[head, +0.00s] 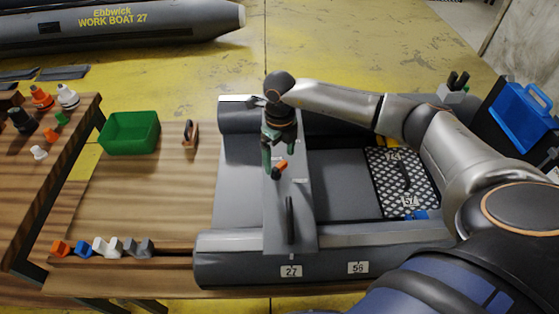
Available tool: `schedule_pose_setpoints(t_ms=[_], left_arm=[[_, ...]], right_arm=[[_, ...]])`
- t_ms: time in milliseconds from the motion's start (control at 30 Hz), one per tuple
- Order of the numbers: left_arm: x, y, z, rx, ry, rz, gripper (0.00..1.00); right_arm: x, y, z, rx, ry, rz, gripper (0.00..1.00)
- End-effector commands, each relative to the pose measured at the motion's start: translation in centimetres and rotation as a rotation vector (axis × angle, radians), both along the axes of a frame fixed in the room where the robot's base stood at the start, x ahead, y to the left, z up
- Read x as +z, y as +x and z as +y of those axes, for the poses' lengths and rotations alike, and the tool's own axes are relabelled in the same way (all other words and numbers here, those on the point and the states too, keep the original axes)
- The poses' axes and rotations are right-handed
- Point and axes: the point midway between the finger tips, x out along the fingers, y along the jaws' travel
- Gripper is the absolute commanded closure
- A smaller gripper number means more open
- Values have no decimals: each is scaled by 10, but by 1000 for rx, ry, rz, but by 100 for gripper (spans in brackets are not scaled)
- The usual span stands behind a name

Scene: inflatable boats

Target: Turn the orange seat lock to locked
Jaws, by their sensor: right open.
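The orange seat lock (281,168) is a small orange knob on the grey seat board (291,225) that lies across the grey inflatable boat (222,258). The knob looks slanted, with its upper end to the right; I cannot read a locked or unlocked mark. My right gripper (279,153) has green fingers and points down just above and behind the knob. It is open, and nothing shows between the fingers. I cannot tell whether a finger touches the knob. My left gripper is not in view.
A black strap handle (290,219) stands on the seat board in front of the knob. A green bin (130,132) and a wooden-handled tool (190,133) are left of the boat. Several small coloured clips (103,247) line the table's front edge. A blue case (524,114) stands right.

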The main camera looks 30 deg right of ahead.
Motion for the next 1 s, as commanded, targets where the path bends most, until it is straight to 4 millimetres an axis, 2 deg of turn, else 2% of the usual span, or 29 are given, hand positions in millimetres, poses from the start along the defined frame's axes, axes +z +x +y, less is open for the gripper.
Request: schedule_pose_setpoints(t_ms=[100,200,567,1000], left_arm=[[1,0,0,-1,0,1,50],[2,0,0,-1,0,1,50],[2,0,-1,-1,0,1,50],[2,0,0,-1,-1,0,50]], right_arm=[[-16,0,1,1,0,2,6],[-24,0,0,0,0,2,6],[-28,0,0,0,1,0,7],[-28,0,0,0,1,0,57]])
